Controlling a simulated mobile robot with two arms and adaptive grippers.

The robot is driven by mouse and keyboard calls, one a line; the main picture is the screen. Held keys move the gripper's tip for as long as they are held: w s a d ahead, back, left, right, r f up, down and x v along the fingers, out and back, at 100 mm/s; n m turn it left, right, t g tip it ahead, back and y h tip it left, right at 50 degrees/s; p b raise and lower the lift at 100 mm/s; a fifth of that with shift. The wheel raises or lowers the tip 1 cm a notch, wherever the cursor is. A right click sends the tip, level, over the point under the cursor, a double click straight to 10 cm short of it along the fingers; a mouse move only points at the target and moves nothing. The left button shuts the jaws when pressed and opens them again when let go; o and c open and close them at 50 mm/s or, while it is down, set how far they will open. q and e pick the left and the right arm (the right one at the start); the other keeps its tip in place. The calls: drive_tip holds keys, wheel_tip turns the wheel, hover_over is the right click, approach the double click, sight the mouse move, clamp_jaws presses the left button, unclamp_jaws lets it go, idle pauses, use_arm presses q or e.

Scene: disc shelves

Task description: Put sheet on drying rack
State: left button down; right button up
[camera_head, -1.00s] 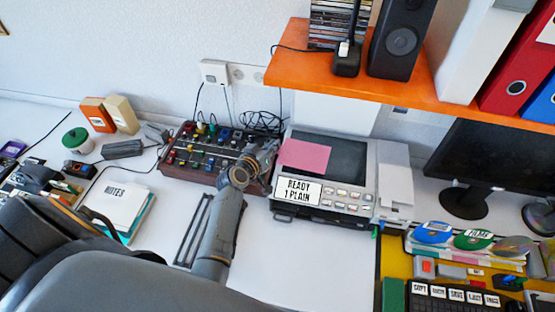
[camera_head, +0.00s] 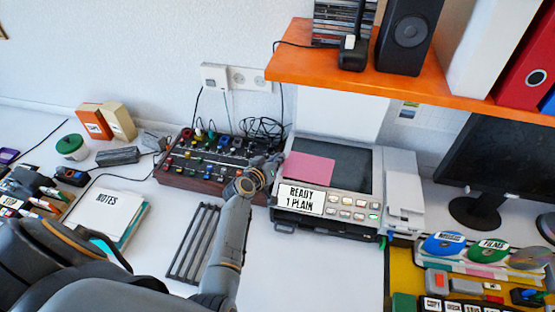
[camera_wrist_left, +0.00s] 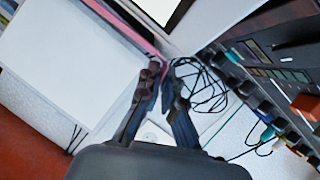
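The pink sheet (camera_head: 309,168) lies on the dark top of the printer, its left edge towards my arm. My left gripper (camera_head: 274,164) is at that left edge in the head view. In the left wrist view the gripper's fingertips (camera_wrist_left: 163,73) are slightly apart, with the sheet's thin pink edge (camera_wrist_left: 125,28) running towards the gap between them. I cannot see firm contact. The dark slatted drying rack (camera_head: 192,245) stands empty on the white table, left of my forearm. My right gripper is not in view.
The printer (camera_head: 345,206) has a READY label. A control box with coloured knobs (camera_head: 200,180) stands left of the gripper, with loose black cables behind. An orange shelf (camera_head: 400,88) overhangs the printer. A notes pad (camera_head: 112,212) lies left of the rack.

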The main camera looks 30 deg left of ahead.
use_arm(q)
drive_tip(key=c, duration=1.5)
unclamp_jaws()
drive_tip(key=shift+f, duration=0.15)
